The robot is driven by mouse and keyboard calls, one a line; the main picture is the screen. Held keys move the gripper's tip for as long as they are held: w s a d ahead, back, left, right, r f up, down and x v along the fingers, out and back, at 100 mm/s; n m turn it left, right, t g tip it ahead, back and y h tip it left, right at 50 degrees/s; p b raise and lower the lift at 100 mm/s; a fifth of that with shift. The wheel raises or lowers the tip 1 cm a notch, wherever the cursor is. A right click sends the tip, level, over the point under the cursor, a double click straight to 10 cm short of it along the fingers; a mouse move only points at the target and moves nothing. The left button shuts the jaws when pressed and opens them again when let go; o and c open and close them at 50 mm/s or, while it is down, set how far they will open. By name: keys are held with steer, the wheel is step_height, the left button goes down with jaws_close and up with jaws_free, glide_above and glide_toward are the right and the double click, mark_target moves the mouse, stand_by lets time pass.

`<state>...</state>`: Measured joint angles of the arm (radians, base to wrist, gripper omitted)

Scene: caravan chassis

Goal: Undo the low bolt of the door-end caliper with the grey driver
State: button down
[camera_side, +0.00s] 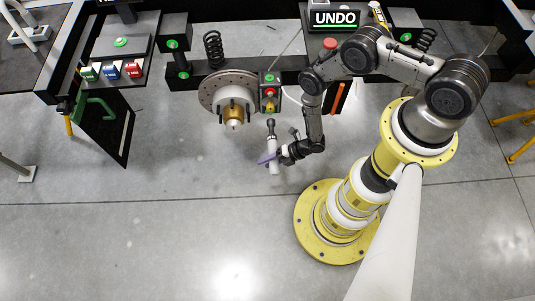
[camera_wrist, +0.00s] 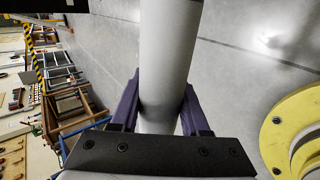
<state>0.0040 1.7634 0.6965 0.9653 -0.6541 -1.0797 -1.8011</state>
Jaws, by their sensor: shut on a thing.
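My gripper (camera_side: 268,158) is shut on the grey driver (camera_side: 274,158), which stands roughly upright with its dark socket head (camera_side: 271,130) at the top. In the wrist view my gripper (camera_wrist: 158,112) has a purple finger on each side of the pale driver body (camera_wrist: 168,60). A caliper (camera_side: 269,92) with red, yellow and green marks sits at the right edge of the brake disc (camera_side: 215,88). The driver's head shows just below this caliper in the picture, with a small gap. Individual bolts are too small to tell apart.
An UNDO sign (camera_side: 335,20) and a red button (camera_side: 330,43) are above the black chassis beam (camera_side: 290,63). A coil spring (camera_side: 212,48) stands behind the disc. Left is a panel with green, blue and red blocks (camera_side: 111,71). The floor below the disc is clear.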

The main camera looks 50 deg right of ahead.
steer(key=shift+t, duration=0.3)
steer(key=shift+w+f, duration=0.1)
steer(key=shift+f, duration=2.35)
steer(key=shift+w+d, duration=2)
steer(key=shift+d, duration=0.05)
steer(key=shift+w+d, duration=0.75)
steer(key=shift+w, duration=0.1)
steer(key=shift+w+d+r, duration=0.25)
steer(key=shift+w+d, duration=0.05)
steer(key=shift+w, duration=0.25)
steer(key=s+a, duration=0.4)
steer(key=shift+s+f, duration=0.2)
steer(key=shift+s, duration=0.1)
stand_by(0.5)
stand_by(0.4)
